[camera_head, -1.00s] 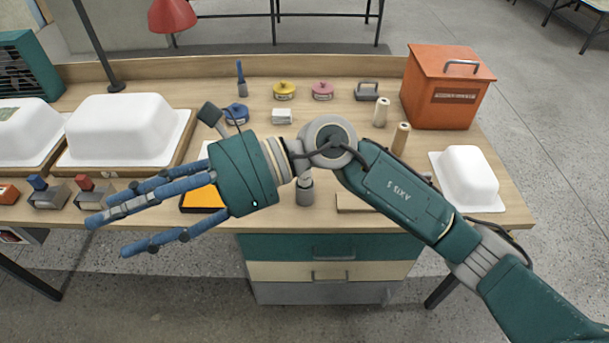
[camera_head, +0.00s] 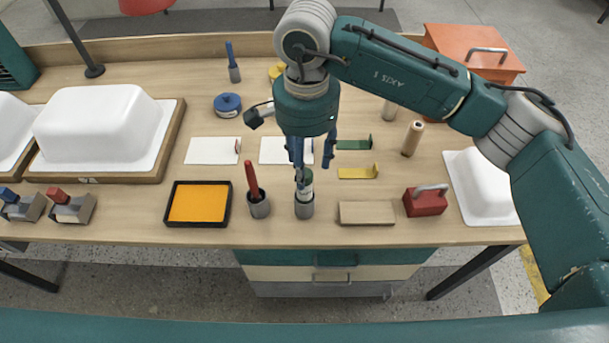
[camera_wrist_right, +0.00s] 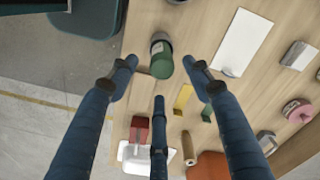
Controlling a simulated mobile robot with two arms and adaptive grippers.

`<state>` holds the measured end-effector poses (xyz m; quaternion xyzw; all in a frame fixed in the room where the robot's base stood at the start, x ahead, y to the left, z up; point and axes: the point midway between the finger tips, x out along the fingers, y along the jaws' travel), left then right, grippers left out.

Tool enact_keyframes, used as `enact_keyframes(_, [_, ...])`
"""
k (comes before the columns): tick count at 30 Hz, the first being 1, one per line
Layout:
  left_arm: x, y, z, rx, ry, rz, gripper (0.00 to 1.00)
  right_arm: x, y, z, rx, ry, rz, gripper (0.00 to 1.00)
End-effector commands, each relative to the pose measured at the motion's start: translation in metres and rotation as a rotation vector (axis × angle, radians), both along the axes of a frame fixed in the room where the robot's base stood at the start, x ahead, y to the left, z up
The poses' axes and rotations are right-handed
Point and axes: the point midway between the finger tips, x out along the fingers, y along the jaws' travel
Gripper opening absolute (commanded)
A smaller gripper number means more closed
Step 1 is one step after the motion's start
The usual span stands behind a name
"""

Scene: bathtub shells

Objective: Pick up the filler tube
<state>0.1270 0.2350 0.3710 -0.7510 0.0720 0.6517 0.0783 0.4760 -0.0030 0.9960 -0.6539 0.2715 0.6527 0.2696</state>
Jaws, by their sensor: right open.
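The filler tube (camera_head: 305,189), green with a pale label, stands upright in a grey cup (camera_head: 304,210) near the table's front edge. In the right wrist view the tube (camera_wrist_right: 161,62) shows its green end between the fingertips. My right gripper (camera_head: 309,168) points down from above, with its blue fingers open and spread just over and around the tube's top. One finger overlaps the tube in the head view, and I cannot tell whether it touches. In the wrist view the open gripper (camera_wrist_right: 160,75) holds nothing. My left gripper is not in view.
A red-handled tool in a grey cup (camera_head: 259,208) stands close left. An orange pad in a black tray (camera_head: 170,205) lies further left. A wooden block (camera_head: 366,213) and a red weight (camera_head: 425,203) are to the right. White cards (camera_head: 213,151) lie behind.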

Motion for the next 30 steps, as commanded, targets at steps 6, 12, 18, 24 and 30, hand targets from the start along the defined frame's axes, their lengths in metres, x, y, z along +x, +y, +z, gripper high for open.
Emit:
enact_keyframes(6, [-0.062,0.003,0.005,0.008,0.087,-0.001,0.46,-0.001,0.0,-0.03,0.001,0.004,0.0,0.5])
enact_keyframes(12, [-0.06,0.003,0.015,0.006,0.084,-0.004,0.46,0.001,0.001,-0.045,0.001,0.006,-0.002,0.5])
enact_keyframes(18, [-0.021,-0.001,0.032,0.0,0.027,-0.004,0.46,0.004,0.003,-0.075,0.002,0.006,-0.001,0.5])
enact_keyframes(24, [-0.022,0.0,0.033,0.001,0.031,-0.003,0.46,0.005,0.003,-0.088,0.003,0.001,0.0,0.5])
enact_keyframes(30, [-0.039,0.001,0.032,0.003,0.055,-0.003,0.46,0.005,0.003,-0.088,0.003,0.001,0.0,0.42])
